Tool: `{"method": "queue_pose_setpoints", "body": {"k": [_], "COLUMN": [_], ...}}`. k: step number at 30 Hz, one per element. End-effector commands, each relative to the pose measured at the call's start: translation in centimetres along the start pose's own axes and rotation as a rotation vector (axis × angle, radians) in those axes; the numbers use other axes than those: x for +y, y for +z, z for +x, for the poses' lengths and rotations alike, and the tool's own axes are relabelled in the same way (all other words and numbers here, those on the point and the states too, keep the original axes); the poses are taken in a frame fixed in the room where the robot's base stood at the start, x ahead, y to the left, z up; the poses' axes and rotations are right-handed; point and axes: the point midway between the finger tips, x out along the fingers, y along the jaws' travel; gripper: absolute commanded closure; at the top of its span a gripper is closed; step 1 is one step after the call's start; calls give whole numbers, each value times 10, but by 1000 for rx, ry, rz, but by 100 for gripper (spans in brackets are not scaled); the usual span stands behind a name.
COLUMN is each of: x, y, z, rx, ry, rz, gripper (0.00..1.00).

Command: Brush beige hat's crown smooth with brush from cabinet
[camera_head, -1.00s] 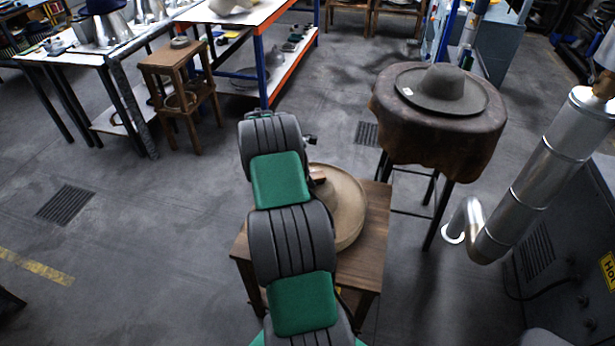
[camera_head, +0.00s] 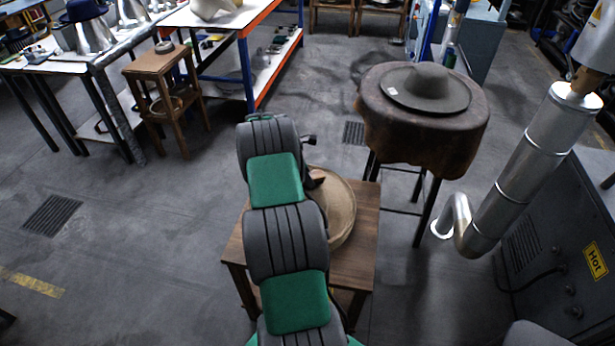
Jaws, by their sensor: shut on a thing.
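The beige hat (camera_head: 342,214) lies on a small brown wooden table (camera_head: 358,250) in the middle of the view. My arm covers its left part, and its crown is mostly hidden. A small brown wooden piece, seemingly the brush (camera_head: 316,179), shows at the right edge of my arm, over the hat's upper left part. My gripper (camera_head: 308,175) is mostly hidden behind my arm and is shut on the brush. Whether the bristles touch the crown cannot be seen.
A dark hat (camera_head: 430,87) sits on a leather-covered round stand (camera_head: 410,135) at the right. A silver pipe (camera_head: 520,160) and a grey machine marked "Hot" (camera_head: 570,240) stand further right. A wooden stool (camera_head: 160,70) and workbenches (camera_head: 50,62) stand at the left. Floor is clear left of the table.

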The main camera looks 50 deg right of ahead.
Motion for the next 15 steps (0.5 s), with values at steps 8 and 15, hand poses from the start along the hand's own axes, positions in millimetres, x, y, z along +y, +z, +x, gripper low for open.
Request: {"method": "queue_pose_setpoints", "body": {"k": [8, 15], "x": [-1, -2], "y": [-20, -35], "z": [-7, -13], "rx": [2, 2], "ry": [-3, -4], "rz": [-5, -5], "gripper": [96, 96]}}
